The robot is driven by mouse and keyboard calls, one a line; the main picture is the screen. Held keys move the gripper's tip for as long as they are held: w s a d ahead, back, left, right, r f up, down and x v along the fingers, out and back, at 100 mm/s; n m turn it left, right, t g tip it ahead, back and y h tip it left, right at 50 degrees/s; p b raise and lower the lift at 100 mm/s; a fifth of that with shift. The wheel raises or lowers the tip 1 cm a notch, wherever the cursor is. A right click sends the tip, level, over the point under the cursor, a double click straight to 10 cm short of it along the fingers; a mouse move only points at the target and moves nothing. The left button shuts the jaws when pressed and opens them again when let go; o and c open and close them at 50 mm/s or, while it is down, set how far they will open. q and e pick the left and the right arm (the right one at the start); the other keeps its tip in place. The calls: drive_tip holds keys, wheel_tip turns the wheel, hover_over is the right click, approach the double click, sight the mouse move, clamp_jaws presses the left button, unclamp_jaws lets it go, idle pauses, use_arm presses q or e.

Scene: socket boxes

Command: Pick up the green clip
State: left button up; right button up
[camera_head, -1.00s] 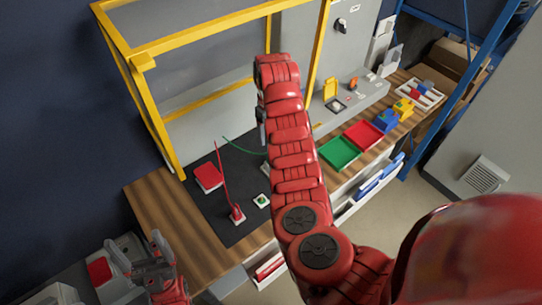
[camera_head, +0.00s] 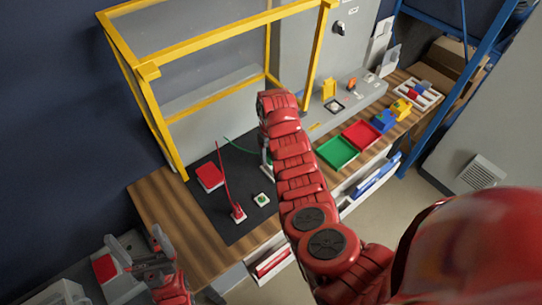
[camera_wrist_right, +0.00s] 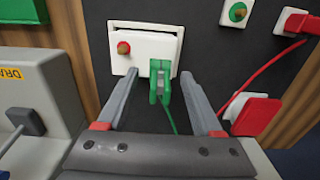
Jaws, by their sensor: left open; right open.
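The green clip (camera_wrist_right: 160,82) stands at the lower edge of a white socket box (camera_wrist_right: 145,48) with a red knob in the right wrist view. A green wire runs from it towards my wrist. My right gripper (camera_wrist_right: 159,74) is open, with one finger on each side of the clip and a gap to both. In the head view my right arm hides the clip, and only part of the green wire (camera_head: 240,144) shows. My left gripper (camera_head: 136,246) is open and empty at the lower left, away from the dark mat.
A red plug (camera_head: 238,213) with a red wire, a small box with a green button (camera_head: 261,199) and a red-topped box (camera_head: 210,177) are on the dark mat. Yellow frame bars (camera_head: 155,115) rise behind. Green (camera_head: 338,152) and red (camera_head: 362,135) trays are to the right.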

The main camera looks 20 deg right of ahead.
clamp_jaws()
drive_tip(key=shift+r, duration=0.15)
idle(0.4)
drive_tip(key=shift+r+b, duration=0.8)
drive_tip(key=shift+b, duration=0.1)
drive_tip(key=shift+r+b, duration=0.55)
drive_tip(key=shift+r, duration=0.1)
drive_tip(key=s+d+r+p, duration=0.1)
drive_tip(key=s+p, duration=0.4)
drive_tip(key=s, duration=1.1)
drive_tip(key=shift+r+p, duration=0.35)
drive_tip(key=shift+r, duration=0.1)
